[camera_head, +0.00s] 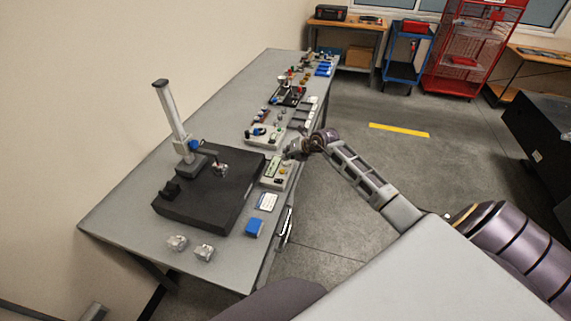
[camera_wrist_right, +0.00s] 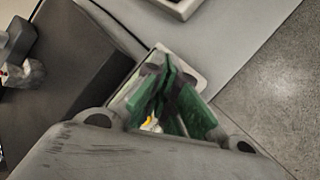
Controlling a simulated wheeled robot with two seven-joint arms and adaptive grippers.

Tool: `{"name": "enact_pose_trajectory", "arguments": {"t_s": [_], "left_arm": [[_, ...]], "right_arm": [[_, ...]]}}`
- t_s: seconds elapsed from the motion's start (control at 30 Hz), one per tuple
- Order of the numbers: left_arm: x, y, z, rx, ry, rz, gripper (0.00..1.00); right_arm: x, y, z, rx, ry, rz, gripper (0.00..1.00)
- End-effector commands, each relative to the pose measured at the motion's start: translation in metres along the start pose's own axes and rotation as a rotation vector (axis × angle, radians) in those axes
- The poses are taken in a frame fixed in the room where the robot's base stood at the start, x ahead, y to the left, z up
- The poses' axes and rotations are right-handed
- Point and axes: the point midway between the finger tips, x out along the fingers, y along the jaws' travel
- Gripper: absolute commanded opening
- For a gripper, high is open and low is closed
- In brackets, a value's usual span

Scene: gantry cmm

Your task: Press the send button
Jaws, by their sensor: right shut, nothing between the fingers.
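A small pale control box (camera_head: 270,182) with a light panel and a few small buttons sits on the bench, just right of the black plate. No label can be read, so I cannot tell which button is send. My right gripper (camera_head: 291,153) is shut and empty over the far end of this box. In the right wrist view the gripper (camera_wrist_right: 165,92) covers most of the pale box (camera_wrist_right: 190,68); a small yellow spot shows below the fingers. I cannot tell whether the fingertips touch the box. My left gripper is not in view.
The black plate (camera_head: 207,205) carries a measuring stand (camera_head: 172,115). A second pale control box (camera_head: 264,138) lies farther along the grey bench (camera_head: 120,205). Near the front are a white card (camera_head: 267,201), a blue block (camera_head: 254,227) and two clear blocks (camera_head: 190,247).

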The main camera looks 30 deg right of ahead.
Motion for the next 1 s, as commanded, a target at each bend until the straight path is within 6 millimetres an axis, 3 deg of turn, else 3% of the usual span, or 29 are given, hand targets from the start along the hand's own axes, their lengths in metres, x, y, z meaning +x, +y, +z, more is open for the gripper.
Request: {"name": "enact_pose_trajectory", "arguments": {"t_s": [1.0], "left_arm": [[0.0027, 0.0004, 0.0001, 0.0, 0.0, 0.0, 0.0]], "right_arm": [[0.0056, -0.0043, -0.0041, 0.0, -0.001, 0.0, 0.0]]}}
